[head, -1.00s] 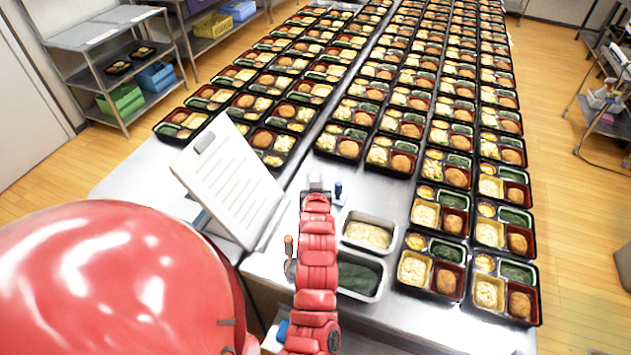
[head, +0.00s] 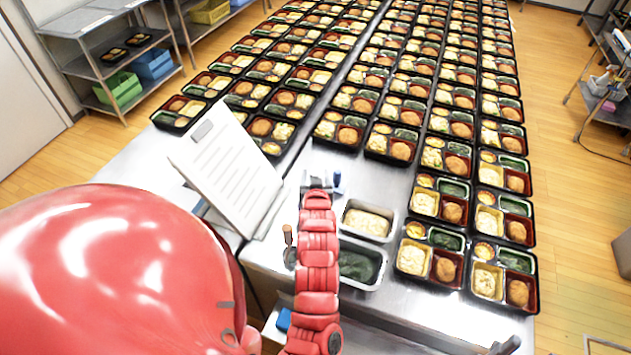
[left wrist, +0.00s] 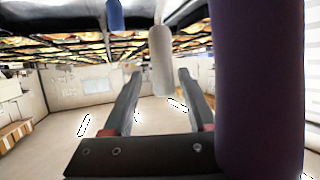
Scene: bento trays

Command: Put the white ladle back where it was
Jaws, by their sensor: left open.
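In the left wrist view a pale grey-white upright handle (left wrist: 161,60), which looks like the white ladle's, stands between the two fingers of my left gripper (left wrist: 159,75). The fingers are open, with a gap on both sides of it. In the head view my left gripper (head: 317,186) is at the end of the red arm, behind the metal pans. It hides the white ladle there. A blue handle (head: 337,180) stands just right of the gripper and also shows in the left wrist view (left wrist: 115,14). A dark part (head: 505,345) at the bottom right may be my right gripper.
A pan of pale food (head: 367,222) and a pan of dark greens (head: 358,264) stand right of my arm. A brown handle (head: 289,240) and a tilted white board (head: 228,172) are to its left. A thick dark purple cylinder (left wrist: 258,90) is close in the wrist view. Filled bento trays (head: 437,262) cover the right.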

